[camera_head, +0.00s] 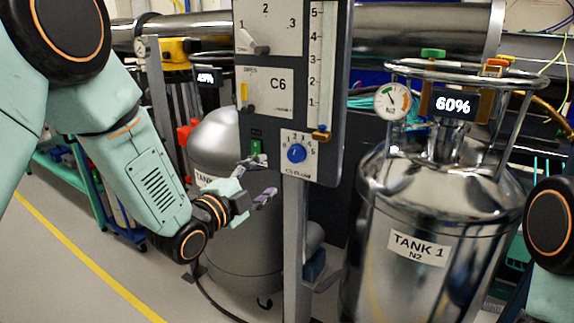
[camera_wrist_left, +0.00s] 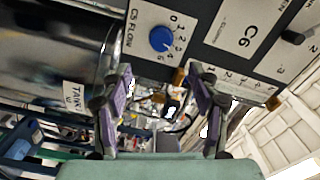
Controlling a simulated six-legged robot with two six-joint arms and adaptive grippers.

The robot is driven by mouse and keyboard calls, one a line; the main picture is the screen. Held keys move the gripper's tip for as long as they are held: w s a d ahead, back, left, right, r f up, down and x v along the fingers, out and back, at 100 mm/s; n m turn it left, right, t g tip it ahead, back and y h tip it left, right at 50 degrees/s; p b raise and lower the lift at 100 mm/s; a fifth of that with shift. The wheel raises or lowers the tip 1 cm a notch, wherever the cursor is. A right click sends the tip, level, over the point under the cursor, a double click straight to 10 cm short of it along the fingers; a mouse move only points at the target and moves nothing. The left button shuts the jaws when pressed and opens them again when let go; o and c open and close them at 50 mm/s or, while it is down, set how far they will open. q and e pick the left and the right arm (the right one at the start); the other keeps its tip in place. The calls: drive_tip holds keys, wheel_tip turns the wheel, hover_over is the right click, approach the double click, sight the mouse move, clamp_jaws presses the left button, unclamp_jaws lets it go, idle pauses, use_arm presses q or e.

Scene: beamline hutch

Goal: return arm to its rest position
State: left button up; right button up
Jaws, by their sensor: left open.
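My left arm (camera_head: 145,170) reaches in from the left, bent downward at the wrist. My left gripper (camera_head: 268,177) is open and empty, in front of the grey tank and just below the left part of the control panel (camera_head: 272,125). In the left wrist view the two purple-padded fingers (camera_wrist_left: 160,72) stand apart with nothing between them. The panel's blue knob (camera_head: 297,153) is to the right of the fingers; it also shows in the left wrist view (camera_wrist_left: 161,39), beyond the fingertips. Only a joint of my right arm shows at the right edge; its gripper is out of view.
The panel stands on a grey post (camera_head: 296,250). A shiny tank labelled TANK 1 (camera_head: 440,275), with a gauge (camera_head: 393,102) and a 60% display (camera_head: 452,104), stands to the right. A dull grey tank (camera_head: 240,245) is behind my gripper. Floor with a yellow line (camera_head: 85,258) is open at lower left.

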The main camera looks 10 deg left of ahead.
use_arm(q)
drive_tip(key=s+a+f+n+g+y, duration=0.2)
drive_tip(key=s+f+n+g, duration=0.2)
drive_tip(key=s+f+n, duration=0.5)
drive_tip(key=s+a+f+n+g+y, duration=0.25)
drive_tip(key=s+f+n+g, duration=0.2)
drive_tip(key=f, duration=0.75)
drive_tip(key=s+f+n+g+y, duration=0.1)
drive_tip(key=s+f+g, duration=0.3)
drive_tip(key=s, duration=1.1)
drive_tip(key=s+a+f+n+g, duration=0.1)
drive_tip(key=s+f+n+g, duration=0.3)
drive_tip(key=s+f, duration=0.6)
drive_tip(key=s, duration=0.5)
drive_tip(key=shift+f+y, duration=0.3)
drive_tip(key=shift+y, duration=0.05)
drive_tip(key=shift+w+g, duration=0.1)
drive_tip(key=shift+g, duration=0.15)
drive_tip(key=shift+c, duration=0.4)
